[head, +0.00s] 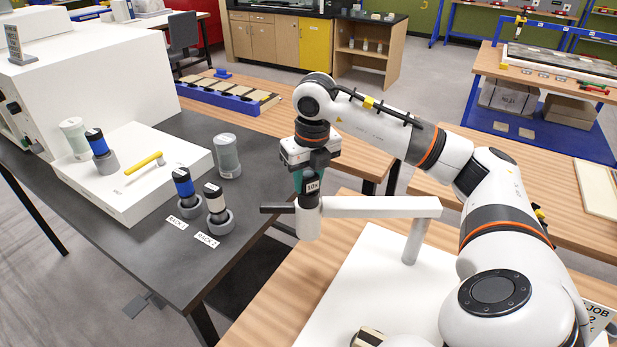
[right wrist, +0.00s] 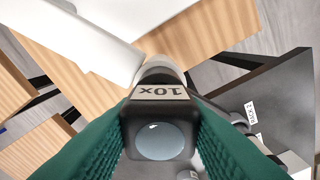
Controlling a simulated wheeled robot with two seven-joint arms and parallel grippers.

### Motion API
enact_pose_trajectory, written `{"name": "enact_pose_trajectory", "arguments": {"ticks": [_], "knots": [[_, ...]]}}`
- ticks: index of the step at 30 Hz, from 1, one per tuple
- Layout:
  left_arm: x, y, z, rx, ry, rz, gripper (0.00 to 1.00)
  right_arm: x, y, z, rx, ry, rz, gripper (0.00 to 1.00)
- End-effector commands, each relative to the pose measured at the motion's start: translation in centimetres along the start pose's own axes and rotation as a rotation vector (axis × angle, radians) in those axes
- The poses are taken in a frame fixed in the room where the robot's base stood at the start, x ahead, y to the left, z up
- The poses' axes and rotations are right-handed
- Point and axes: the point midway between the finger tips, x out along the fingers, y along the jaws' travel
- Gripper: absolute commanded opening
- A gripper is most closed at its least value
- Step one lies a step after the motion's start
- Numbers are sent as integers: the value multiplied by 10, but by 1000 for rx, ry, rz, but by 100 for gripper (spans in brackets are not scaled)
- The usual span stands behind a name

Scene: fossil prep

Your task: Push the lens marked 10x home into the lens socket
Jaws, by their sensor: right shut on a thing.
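The lens marked 10x (head: 311,186) is a dark body with a pale label. It is upright at the top of the lens socket (head: 307,222), a white cylinder on the end of a white horizontal arm with a dark knob. My right gripper (head: 308,178) points down, its teal fingers shut on the lens. In the right wrist view the lens (right wrist: 158,138) sits between both fingers, its 10x label facing the socket's arm side. The lens's lower end meets the socket mouth; how deep it sits is hidden. My left gripper is not in view.
A dark table (head: 150,258) at left holds blue-banded and white-banded lenses in grey holders, labelled RACK 1 (head: 176,224) and RACK 2 (head: 207,240). A white post (head: 415,241) carries the socket's arm above a white base.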

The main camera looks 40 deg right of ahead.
Motion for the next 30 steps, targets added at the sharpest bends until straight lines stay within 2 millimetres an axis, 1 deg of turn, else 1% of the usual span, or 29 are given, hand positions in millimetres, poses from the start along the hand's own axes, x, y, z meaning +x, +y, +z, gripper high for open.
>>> {"name": "enact_pose_trajectory", "arguments": {"ticks": [20,21,25,26,30], "knots": [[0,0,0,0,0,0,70,0,0,0,-1,-2,0,0],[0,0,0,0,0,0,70,0,0,0,-1,-2,0,37],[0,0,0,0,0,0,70,0,0,0,-1,-2,0,58],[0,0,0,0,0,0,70,0,0,0,-1,-2,0,61],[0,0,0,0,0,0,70,0,0,0,0,-2,0,61]]}}
